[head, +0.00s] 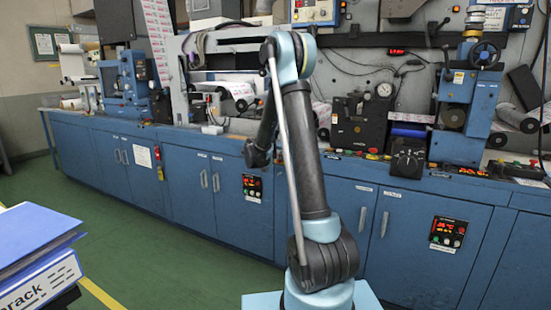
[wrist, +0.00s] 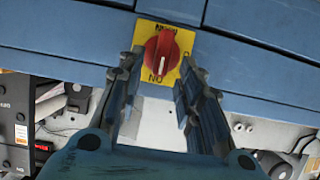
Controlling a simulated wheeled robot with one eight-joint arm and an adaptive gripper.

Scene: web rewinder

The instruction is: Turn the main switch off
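The main switch (wrist: 161,57) is a red rotary knob on a yellow plate (wrist: 144,32), on a blue panel in the wrist view. Its white mark points down in the picture, towards lettering that looks like an upside-down "ON". My gripper (wrist: 162,62) is open, with one dark finger on the left of the knob and one on the right. Gaps show between the fingers and the knob; I cannot tell the depth exactly. In the head view my arm stands in front of the machine, and neither the switch nor my gripper can be made out.
The blue cabinets (head: 115,160) of the machine run across the head view, with a control panel (head: 447,233) at right. Blue binders (head: 35,235) are at lower left. The green floor (head: 140,245) in front of the cabinets is clear.

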